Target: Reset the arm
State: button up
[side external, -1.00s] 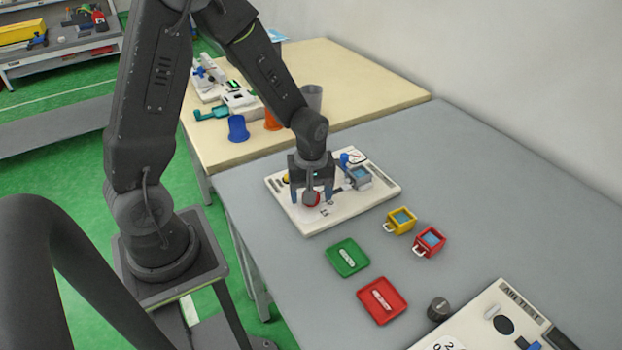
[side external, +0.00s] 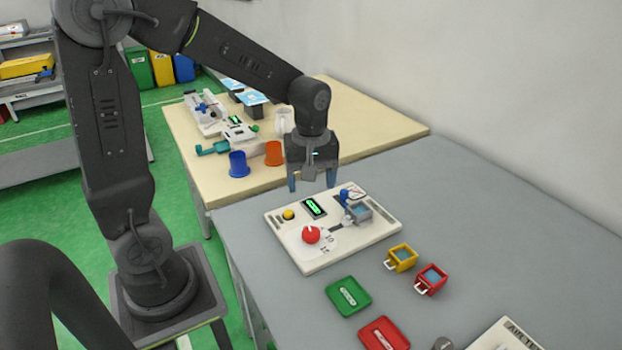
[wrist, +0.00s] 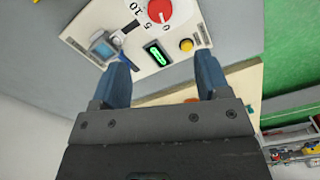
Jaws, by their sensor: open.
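My gripper (side external: 312,186) is open and empty, raised above the back edge of a white control panel on the grey table. In the wrist view its two blue fingers (wrist: 163,82) stand apart with nothing between them. The white panel (side external: 290,252) carries a red dial (side external: 311,235), a lit green display (side external: 314,207), a yellow button (side external: 288,214) and a grey-blue box (side external: 359,212). The wrist view shows the red dial (wrist: 160,10), the green display (wrist: 157,53) and the yellow button (wrist: 186,45) beyond the fingers.
A green tray (side external: 348,297) and a red tray (side external: 384,334) lie in front. A blue cup (side external: 238,164) and an orange cup (side external: 274,153) stand on the wooden table (side external: 372,118). The grey table's right side is clear.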

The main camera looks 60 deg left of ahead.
jog(key=s+d+r+m+t, duration=0.5)
jog(key=s+r+m, duration=0.4)
jog(key=s+m, duration=0.3)
jog(key=shift+d+m+t, duration=0.3)
jog(key=shift+d+m, duration=0.25)
jog(key=shift+m, duration=0.35)
